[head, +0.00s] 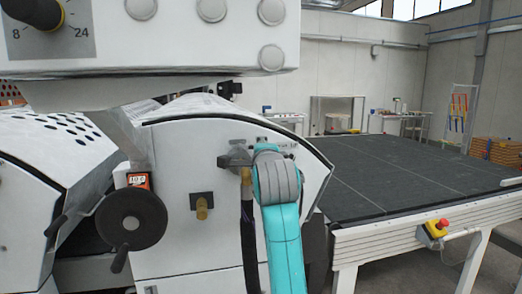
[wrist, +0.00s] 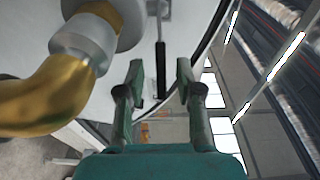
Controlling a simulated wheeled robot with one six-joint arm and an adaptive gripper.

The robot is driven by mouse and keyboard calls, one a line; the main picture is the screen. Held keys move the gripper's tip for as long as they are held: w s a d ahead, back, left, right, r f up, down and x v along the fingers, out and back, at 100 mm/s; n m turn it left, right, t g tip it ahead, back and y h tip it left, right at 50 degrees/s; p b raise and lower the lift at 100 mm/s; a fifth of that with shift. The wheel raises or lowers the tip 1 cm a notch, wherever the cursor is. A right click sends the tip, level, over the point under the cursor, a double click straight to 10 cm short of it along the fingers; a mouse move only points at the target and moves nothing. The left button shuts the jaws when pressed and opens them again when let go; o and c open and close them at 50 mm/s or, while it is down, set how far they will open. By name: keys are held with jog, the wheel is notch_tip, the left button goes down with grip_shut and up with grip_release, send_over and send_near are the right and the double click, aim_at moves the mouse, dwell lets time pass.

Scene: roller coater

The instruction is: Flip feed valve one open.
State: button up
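In the wrist view, my gripper (wrist: 160,66) is open, its two fingers apart and pointing up the picture. A slim black bar (wrist: 160,72), possibly the lever of feed valve one, shows in the gap between the fingertips. I see no clear contact, and its depth is hard to tell. A brass elbow with a silver collar (wrist: 85,45) is close at the upper left. In the head view, a grey valve body (head: 235,158) with a brass fitting and dark hose is on the white side panel (head: 180,160). My teal arm hides my gripper and part of the valve there.
A black handwheel (head: 131,219) and a second brass fitting (head: 202,206) are left of the valve. A control panel (head: 150,45) overhangs above. A dark conveyor table (head: 400,175) with a red emergency button (head: 437,227) stands at right.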

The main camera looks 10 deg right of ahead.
jog(key=shift+s, duration=0.1)
jog(key=s+a, duration=0.1)
jog(key=s, duration=1)
jog(key=shift+s+a, duration=0.3)
jog(key=shift+s, duration=0.05)
